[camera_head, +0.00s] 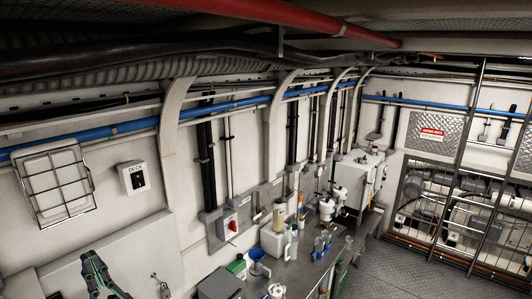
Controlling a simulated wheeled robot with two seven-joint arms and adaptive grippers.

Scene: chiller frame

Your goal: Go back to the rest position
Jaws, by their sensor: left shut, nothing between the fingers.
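My left gripper (100,275) shows at the bottom left of the head view, dark with green edges. It is shut and holds nothing. It is in front of the pale wall panel, apart from the things on the bench. My right gripper is not in view.
A metal bench (300,272) runs along the wall, with a blue funnel (258,268), blue-tinted bottles (320,245) and a grey box (220,285). A white machine (358,175) stands farther back. Open floor (410,262) lies at the right, before a railing.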

